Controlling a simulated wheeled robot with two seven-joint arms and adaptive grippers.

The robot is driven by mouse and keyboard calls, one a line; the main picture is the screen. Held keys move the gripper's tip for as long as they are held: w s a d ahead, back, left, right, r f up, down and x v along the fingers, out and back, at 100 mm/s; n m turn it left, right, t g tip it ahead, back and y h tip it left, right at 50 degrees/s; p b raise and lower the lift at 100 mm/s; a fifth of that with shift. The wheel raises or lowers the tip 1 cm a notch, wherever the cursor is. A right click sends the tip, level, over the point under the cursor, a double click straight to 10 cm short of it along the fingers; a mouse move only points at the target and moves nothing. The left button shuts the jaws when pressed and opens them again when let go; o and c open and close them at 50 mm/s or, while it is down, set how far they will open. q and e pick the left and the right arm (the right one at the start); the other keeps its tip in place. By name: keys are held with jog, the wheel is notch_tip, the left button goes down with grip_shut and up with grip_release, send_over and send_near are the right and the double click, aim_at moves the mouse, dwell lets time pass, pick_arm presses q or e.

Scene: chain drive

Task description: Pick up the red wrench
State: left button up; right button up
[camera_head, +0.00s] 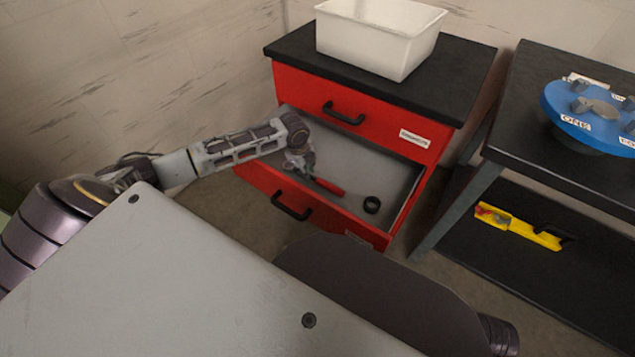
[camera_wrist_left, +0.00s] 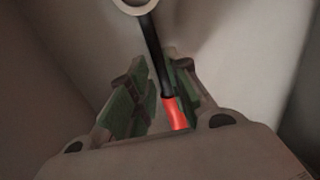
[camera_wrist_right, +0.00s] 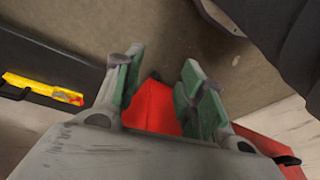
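The red wrench (camera_head: 329,187) lies in the open drawer of the red cabinet, its red handle showing in the head view. My left gripper (camera_head: 300,162) is down in the drawer at the wrench's far-left end and hides part of it. In the left wrist view, the wrench's dark shaft and red handle (camera_wrist_left: 174,113) run between the open fingers of my left gripper (camera_wrist_left: 158,88), nearer the right finger. A pale ring shows at the shaft's top end. My right gripper (camera_wrist_right: 158,82) is open and empty in the right wrist view, away from the wrench.
A white bin (camera_head: 366,47) stands on the cabinet's black top (camera_head: 460,78). At right, a dark table (camera_head: 530,120) bears a blue disc fixture (camera_head: 585,118). A yellow item (camera_head: 520,228) lies on its lower shelf.

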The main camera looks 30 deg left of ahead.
pick_arm(q)
jog(key=shift+w+f+b, duration=0.15)
jog(key=shift+f+b, duration=0.15)
jog(key=shift+f, duration=0.6)
jog(key=shift+w+f, duration=0.15)
jog(key=shift+f, duration=0.3)
pick_arm(e)
notch_tip(320, 180, up, 2)
jog(key=shift+a+r, duration=0.1)
jog(key=shift+r, duration=0.05)
jog(key=shift+s+f, duration=0.1)
jog(key=shift+f, duration=0.1)
pick_arm(q)
grip_shut()
pick_arm(e)
jog(key=shift+a, duration=0.1)
